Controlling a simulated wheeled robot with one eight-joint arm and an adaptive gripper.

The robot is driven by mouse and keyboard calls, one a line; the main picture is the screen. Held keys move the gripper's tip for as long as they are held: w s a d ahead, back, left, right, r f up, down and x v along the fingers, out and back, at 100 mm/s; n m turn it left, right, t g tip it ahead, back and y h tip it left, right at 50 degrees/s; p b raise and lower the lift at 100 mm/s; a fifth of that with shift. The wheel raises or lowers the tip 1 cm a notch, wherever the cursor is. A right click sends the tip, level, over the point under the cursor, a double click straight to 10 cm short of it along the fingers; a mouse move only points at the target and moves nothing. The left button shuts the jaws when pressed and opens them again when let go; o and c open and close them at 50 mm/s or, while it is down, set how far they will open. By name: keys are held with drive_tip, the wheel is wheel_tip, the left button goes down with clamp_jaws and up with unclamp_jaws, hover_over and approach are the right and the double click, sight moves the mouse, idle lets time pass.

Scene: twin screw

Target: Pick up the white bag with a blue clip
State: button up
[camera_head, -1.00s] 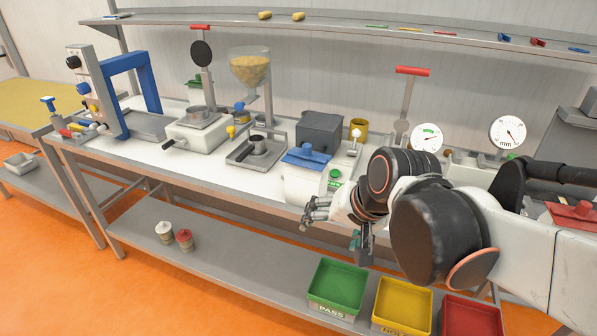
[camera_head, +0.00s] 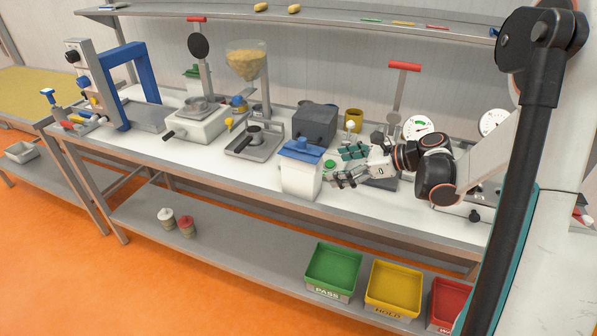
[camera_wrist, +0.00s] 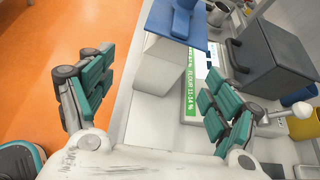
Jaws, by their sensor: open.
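The white bag (camera_head: 301,180) stands upright on the bench, with a blue clip (camera_head: 300,150) across its top. My gripper (camera_head: 343,168) is open and empty just to the right of the bag, its fingers pointing left toward it. In the wrist view the bag (camera_wrist: 160,68) and its blue clip (camera_wrist: 178,22) are ahead, in the gap between the two teal-padded fingers (camera_wrist: 156,90). The fingers look apart from the bag.
A dark grey box (camera_head: 314,123) and a yellow cup (camera_head: 353,120) stand behind the bag. A green-and-white label (camera_wrist: 192,82) reading flour shows beside it. A metal tray stand (camera_head: 253,141) is to the left. The bench's front strip is clear; bins (camera_head: 333,270) are below.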

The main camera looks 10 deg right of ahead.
sight(320, 166)
drive_tip(key=shift+m+y, duration=0.3)
drive_tip(key=shift+m, duration=0.3)
drive_tip(key=x, duration=0.2)
drive_tip(key=w+b+x, duration=0.1)
drive_tip(key=x, duration=0.2)
drive_tip(key=d+b+x, duration=0.1)
drive_tip(key=x, duration=0.2)
drive_tip(key=shift+w+f, duration=0.15)
drive_tip(key=shift+w, duration=0.1)
drive_tip(key=shift+t, duration=0.3)
drive_tip(key=b+x, duration=0.1)
drive_tip(key=x, duration=0.1)
drive_tip(key=b+x, duration=0.1)
drive_tip(key=x, duration=0.1)
drive_tip(key=shift+s+a+f, duration=0.1)
drive_tip(key=shift+a+f, duration=0.3)
drive_tip(key=shift+w+a, duration=0.2)
drive_tip(key=c, duration=1)
drive_tip(key=shift+c, duration=0.2)
